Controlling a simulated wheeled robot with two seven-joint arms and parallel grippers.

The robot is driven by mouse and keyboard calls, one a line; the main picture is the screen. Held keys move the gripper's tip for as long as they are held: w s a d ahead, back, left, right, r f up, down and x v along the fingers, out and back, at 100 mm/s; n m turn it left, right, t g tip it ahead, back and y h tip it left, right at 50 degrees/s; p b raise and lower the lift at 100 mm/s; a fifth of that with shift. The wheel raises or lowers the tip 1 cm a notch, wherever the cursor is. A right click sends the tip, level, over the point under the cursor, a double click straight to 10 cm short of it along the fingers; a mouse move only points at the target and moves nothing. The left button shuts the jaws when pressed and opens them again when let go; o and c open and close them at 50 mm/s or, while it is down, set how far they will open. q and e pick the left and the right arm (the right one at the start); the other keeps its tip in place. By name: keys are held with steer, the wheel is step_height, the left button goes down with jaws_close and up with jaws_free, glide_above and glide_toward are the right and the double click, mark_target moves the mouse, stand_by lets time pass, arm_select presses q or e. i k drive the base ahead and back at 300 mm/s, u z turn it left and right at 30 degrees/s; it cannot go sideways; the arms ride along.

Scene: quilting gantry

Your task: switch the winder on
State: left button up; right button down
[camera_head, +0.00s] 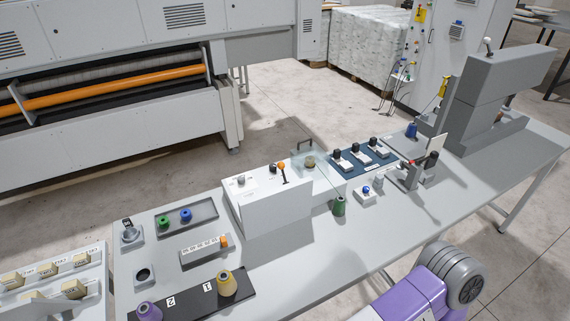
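A small grey device that looks like the winder (410,177) stands on the right part of the grey table. It has a red-tipped part, a dark round part and an upright pale plate. A small white block with a blue knob (366,191) sits just left of it. I cannot tell which control is its switch or how it is set. A white control box (275,207) at the table's middle carries an orange-knobbed lever (283,170). Neither gripper is in view. A purple and grey part of my arm shows at the lower right, by the table's front edge.
A blue panel with black knobs (374,165) and a clear cover (322,158) lie behind. A green spool (339,206) stands in front. Trays and cones (228,284) fill the left. A tall grey machine head (492,85) stands at right. The front middle table is clear.

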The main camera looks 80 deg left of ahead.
mark_target(273, 166)
steer(key=u, duration=1.6)
